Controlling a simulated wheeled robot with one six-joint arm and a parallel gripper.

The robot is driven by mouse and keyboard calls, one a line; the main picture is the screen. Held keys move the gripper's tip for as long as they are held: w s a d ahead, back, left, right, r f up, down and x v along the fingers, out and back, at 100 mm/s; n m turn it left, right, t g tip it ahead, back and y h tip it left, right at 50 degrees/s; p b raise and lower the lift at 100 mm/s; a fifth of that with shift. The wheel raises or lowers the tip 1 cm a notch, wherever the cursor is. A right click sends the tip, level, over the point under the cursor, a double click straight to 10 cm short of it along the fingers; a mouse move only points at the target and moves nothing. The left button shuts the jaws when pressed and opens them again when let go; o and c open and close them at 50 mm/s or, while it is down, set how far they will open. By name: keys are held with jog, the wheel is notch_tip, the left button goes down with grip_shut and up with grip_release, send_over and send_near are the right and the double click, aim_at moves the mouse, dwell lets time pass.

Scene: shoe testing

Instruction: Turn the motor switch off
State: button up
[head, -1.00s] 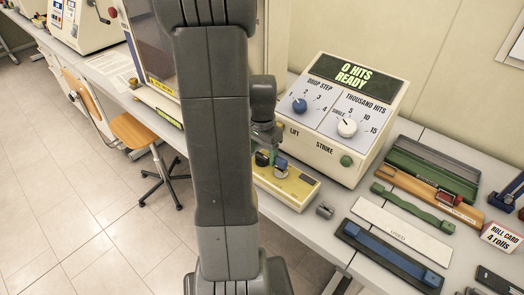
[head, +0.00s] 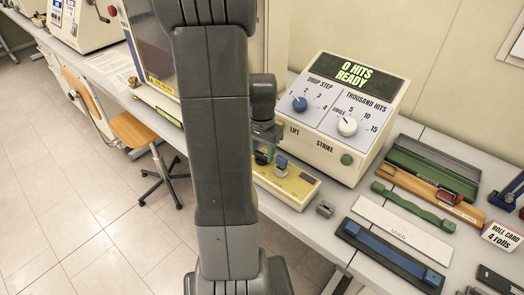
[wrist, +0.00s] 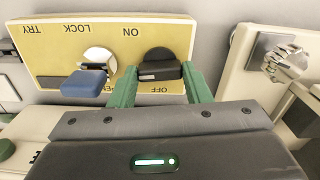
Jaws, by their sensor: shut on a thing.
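The motor switch (wrist: 160,68) is a black knob on a black disc, between the ON and OFF labels of a yellow panel (wrist: 215,32) in the wrist view. The labels appear upside down there. My gripper (wrist: 158,76) has its green fingers on both sides of the black knob and is shut on it. A blue knob (wrist: 85,82) sits to the left, beside the LOCK and TRY labels. In the head view my gripper (head: 263,153) is at the yellow panel (head: 301,188), partly hidden by my arm. The knob's exact angle is hard to tell.
A cream tester (head: 320,155) with DROP STEP and THOUSAND HITS dials stands right behind the panel; its display reads "0 HITS READY". A small grey block (head: 325,209) lies near the table edge. Strips and trays fill the right side. An orange chair (head: 133,130) stands at left.

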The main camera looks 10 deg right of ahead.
aim_at(262, 154)
jog(key=n+b, duration=0.1)
jog(key=n, duration=0.7)
jog(key=shift+n+b, duration=0.4)
jog(key=n, duration=0.3)
jog(key=shift+n, duration=0.3)
jog(key=shift+n+b, duration=0.4)
jog(key=shift+n, duration=1.6)
jog(key=o, duration=1)
notch_tip(262, 154, up, 14)
jog(key=shift+f+b, duration=0.1)
jog(key=shift+b, duration=0.2)
